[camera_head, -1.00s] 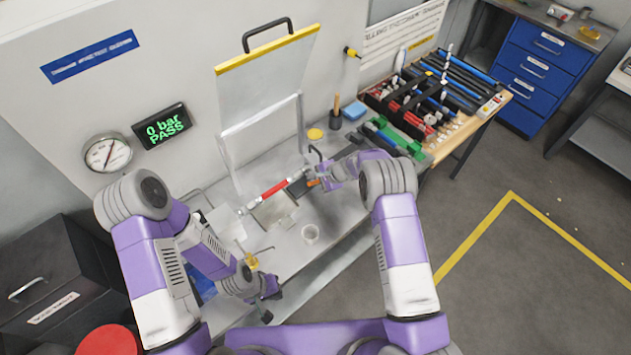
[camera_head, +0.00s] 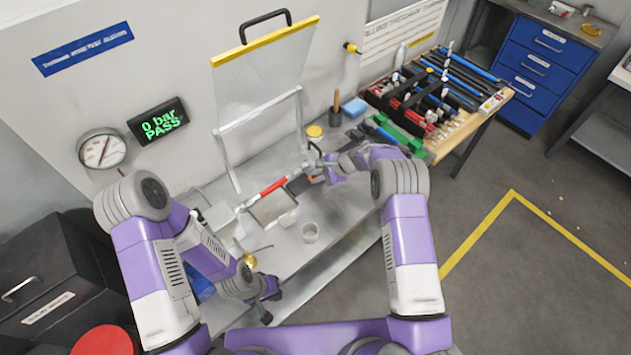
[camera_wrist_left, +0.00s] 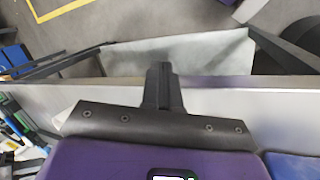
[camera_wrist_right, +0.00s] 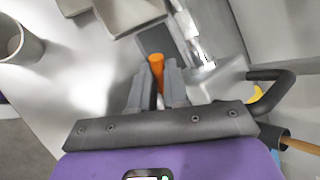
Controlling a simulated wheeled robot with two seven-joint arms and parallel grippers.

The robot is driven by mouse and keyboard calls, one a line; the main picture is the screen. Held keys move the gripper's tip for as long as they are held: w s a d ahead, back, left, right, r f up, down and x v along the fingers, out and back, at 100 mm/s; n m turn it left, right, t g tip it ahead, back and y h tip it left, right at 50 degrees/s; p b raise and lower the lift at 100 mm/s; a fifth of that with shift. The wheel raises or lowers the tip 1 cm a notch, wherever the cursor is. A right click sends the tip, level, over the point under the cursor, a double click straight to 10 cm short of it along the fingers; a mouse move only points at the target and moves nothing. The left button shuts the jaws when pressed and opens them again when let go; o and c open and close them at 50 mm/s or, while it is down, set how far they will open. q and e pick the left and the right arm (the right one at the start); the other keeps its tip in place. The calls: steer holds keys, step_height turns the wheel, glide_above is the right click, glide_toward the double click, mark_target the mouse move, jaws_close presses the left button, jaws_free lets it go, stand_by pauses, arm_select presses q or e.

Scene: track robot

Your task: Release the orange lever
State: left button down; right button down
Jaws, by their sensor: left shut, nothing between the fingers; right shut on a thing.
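The orange lever (camera_wrist_right: 156,63) shows in the right wrist view between the fingers of my right gripper (camera_wrist_right: 158,80), its rounded orange end sticking out past them. In the head view my right gripper (camera_head: 318,172) is at the right end of the red tube (camera_head: 273,187) on the bench, and the lever is mostly hidden there. The gripper is shut on the lever. My left gripper (camera_head: 267,316) is shut and empty, low at the bench's front edge. Its closed fingers (camera_wrist_left: 160,75) point out over the floor in the left wrist view.
A clear guard with a yellow top edge (camera_head: 265,45) stands raised behind the tube. A display (camera_head: 158,122) reads 0 bar PASS beside a round gauge (camera_head: 102,149). A small cup (camera_head: 310,232) stands in front. A tool tray (camera_head: 428,104) lies at the right.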

arm_select(q)
steer(key=shift+f+b, duration=0.3)
steer(key=shift+f, duration=0.4)
arm_select(e)
steer(key=shift+w+d+r+y, duration=0.1)
steer(key=shift+r+y, duration=0.1)
steer(key=shift+y, duration=0.1)
